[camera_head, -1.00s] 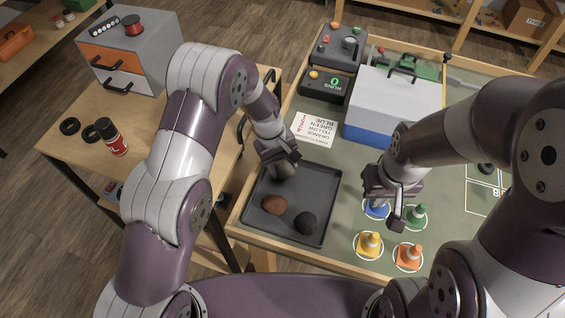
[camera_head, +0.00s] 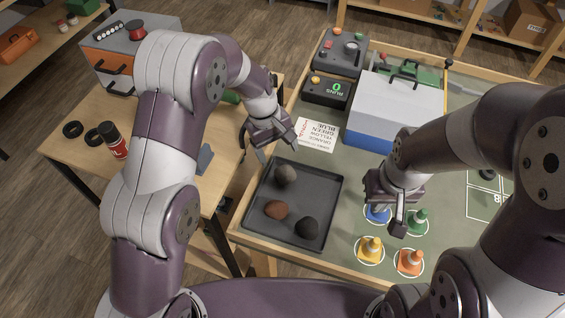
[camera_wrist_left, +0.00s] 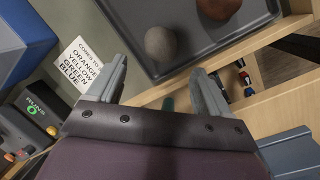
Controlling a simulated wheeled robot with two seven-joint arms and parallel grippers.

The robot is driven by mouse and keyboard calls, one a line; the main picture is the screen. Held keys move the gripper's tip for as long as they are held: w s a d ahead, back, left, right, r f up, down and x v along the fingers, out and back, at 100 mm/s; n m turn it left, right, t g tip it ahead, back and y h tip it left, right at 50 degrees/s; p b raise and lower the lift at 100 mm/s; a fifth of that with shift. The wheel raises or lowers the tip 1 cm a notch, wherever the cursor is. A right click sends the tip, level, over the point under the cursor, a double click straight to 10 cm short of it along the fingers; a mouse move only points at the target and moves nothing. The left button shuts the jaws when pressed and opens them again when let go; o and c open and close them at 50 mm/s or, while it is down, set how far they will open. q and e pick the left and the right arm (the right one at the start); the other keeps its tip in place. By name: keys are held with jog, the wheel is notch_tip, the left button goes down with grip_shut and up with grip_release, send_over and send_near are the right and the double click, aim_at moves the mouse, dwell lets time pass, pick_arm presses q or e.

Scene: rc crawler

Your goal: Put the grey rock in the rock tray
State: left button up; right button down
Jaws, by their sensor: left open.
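The grey rock (camera_head: 285,174) lies in the back left part of the dark rock tray (camera_head: 322,181). A brown rock (camera_head: 276,209) and a black rock (camera_head: 307,228) lie nearer the front of the tray. My left gripper (camera_head: 273,146) is open and empty, above and behind the tray's back left corner, apart from the grey rock. In the left wrist view, the grey rock (camera_wrist_left: 160,43) shows beyond the open fingers (camera_wrist_left: 160,75). My right gripper (camera_head: 385,205) is over the blue cone (camera_head: 378,214); whether its jaws grip the cone is unclear.
Yellow (camera_head: 370,249), orange (camera_head: 410,261) and green (camera_head: 418,221) cones stand right of the tray. A white instruction card (camera_head: 317,135) lies behind it. A blue and white box (camera_head: 385,110) stands further back. A wooden side table (camera_head: 90,165) is at left.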

pick_arm(q)
jog(key=s+a+r+m+t+y, duration=0.1)
jog(key=s+a+r+m, duration=0.1)
jog(key=s+a+r, duration=0.6)
jog(key=s+a+m, duration=0.1)
jog(key=s+a, duration=0.1)
jog(key=s, duration=0.1)
jog(key=s+a+m+y, duration=0.1)
jog(key=s+a, duration=0.2)
jog(key=s+a+f+m+t, duration=0.1)
jog(key=s+a, duration=0.1)
jog(key=s, duration=0.1)
jog(key=shift+s+a+m, duration=0.15)
jog(key=shift+a+m, duration=0.1)
jog(key=shift+m, duration=0.05)
jog(key=shift+s+a, duration=0.1)
jog(key=shift+s, duration=0.05)
